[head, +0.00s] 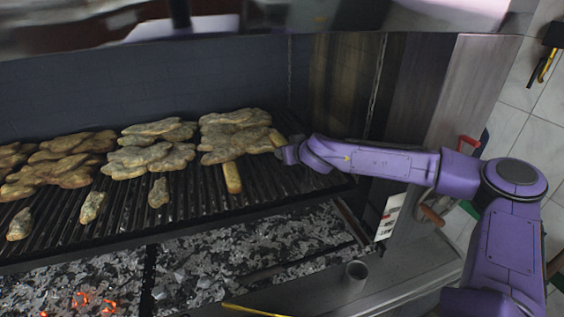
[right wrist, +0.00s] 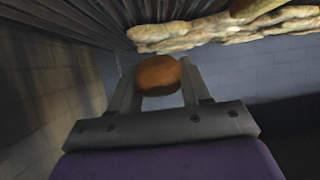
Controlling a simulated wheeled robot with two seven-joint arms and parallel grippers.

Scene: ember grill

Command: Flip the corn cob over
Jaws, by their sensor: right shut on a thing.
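My right gripper (head: 284,147) reaches in from the right over the grill's right end. It is shut on a rounded, orange-brown thing (right wrist: 158,74), which shows end-on between the two fingers in the right wrist view. This looks like the end of a corn cob; its yellowish side (head: 276,137) shows just past the fingers in the head view, beside the piled meat. Most of its length is hidden. A second yellow, elongated piece (head: 232,178) lies on the bars to the left of the gripper, apart from it. My left gripper is not in view.
Piled meat (head: 150,155) covers the back of the grill grate (head: 190,205), with several small pieces in front. Coals (head: 220,250) lie below, some glowing at left. A metal cup (head: 357,271) stands on the front ledge. The grate's front right is bare.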

